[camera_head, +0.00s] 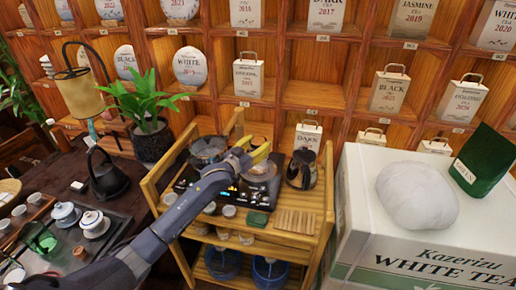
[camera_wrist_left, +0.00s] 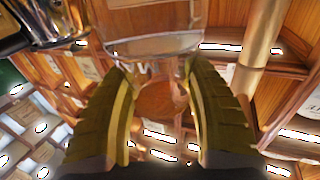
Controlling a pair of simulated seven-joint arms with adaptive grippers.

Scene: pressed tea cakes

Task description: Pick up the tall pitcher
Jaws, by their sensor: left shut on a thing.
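My left gripper (camera_head: 259,155) reaches over the wooden trolley, its yellow fingers between the glass pot on the left and the dark kettle on the right. In the left wrist view the two ridged fingers (camera_wrist_left: 160,100) are closed in on a clear glass vessel (camera_wrist_left: 150,45), which looks like the tall pitcher. Its see-through wall and rim show beyond and between the fingertips. In the head view the arm and fingers hide most of it, so I cannot tell whether it stands on the trolley or is lifted. My right gripper is not in view.
The trolley (camera_head: 318,222) also holds a glass pot (camera_head: 208,148), a dark kettle (camera_head: 302,168), a slatted wooden rack (camera_head: 295,221) and a green block (camera_head: 257,218). A white tea box (camera_head: 370,240) stands close on the right. Shelves with tea packages rise behind. A plant (camera_head: 148,110) stands left.

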